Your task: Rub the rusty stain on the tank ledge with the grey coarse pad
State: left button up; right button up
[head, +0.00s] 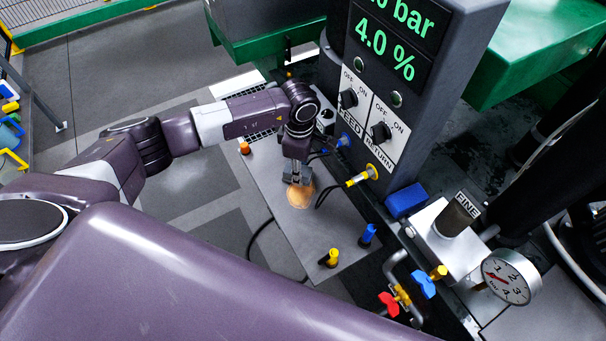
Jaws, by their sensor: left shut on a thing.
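The rusty stain (301,196) is an orange-brown patch on the grey tank ledge (292,233). My left gripper (297,179) points down at the stain's upper edge. It is shut on a small grey pad (294,189), mostly hidden by the fingers. The pad appears to be at the stain's upper left part; I cannot tell if it touches the ledge. My right gripper is not in view.
The control panel (382,134) with its knobs and display rises right of the ledge. An orange cap (244,148), a yellow fitting (332,257) and a blue fitting (368,234) stand on the ledge. A blue block (405,201), valves and a gauge (508,277) are at right.

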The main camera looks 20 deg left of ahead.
aim_at(307, 200)
pick_arm(q)
jog(key=shift+s+a+f+p, duration=0.1)
jog(key=shift+s+a+p, duration=0.2)
jog(key=shift+s+a, duration=0.35)
jog(key=shift+s+d, duration=0.1)
jog(key=shift+s, duration=0.15)
jog(key=shift+s+d+p, duration=0.3)
jog(key=shift+s+d, duration=0.3)
jog(key=shift+d, duration=0.3)
jog(key=shift+s+d+p, duration=0.25)
jog(key=shift+s+d, duration=0.35)
jog(key=shift+d, duration=0.25)
jog(key=shift+s+d+r, duration=0.2)
jog(key=shift+s+d, duration=0.6)
jog(key=shift+d, duration=0.15)
